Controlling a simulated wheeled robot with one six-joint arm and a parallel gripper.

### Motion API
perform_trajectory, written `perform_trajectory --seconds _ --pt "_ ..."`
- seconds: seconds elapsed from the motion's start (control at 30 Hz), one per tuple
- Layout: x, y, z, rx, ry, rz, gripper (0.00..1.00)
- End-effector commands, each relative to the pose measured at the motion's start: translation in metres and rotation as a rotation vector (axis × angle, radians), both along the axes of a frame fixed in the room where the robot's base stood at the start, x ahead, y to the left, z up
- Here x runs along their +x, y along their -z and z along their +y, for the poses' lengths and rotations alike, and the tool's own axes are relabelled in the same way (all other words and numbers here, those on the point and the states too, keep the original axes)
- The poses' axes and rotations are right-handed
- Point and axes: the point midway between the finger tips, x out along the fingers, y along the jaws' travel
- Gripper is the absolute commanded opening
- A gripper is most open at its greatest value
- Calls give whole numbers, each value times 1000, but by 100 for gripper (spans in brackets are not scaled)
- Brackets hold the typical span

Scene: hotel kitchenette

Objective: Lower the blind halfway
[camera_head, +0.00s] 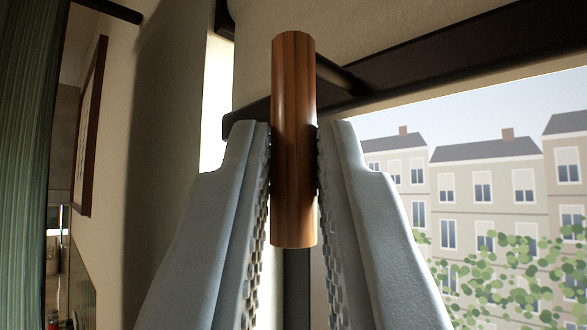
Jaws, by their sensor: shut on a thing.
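My gripper (294,160) is shut on an upright wooden handle (294,140), a brown striped cylinder. Its two grey ridged fingers press on the handle from left and right. The handle's top and bottom ends stick out past the fingertips. Behind it, a pale blind (400,30) comes down from the top of the view. A dark bar (440,75) runs along the blind's lower edge, and a dark arm from it reaches behind the handle. How the handle joins the bar is partly hidden. The window (480,120) is uncovered below the bar.
A green curtain (25,130) hangs at the far left, with a dark rod end (110,10) above it. A framed picture (90,130) hangs on the beige wall. Buildings and green foliage show through the window. Small items at the lower left are unclear.

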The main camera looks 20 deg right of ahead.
Motion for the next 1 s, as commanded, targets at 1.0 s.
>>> perform_trajectory --seconds 1.0 --pt "0 281 0 1 -1 2 0"
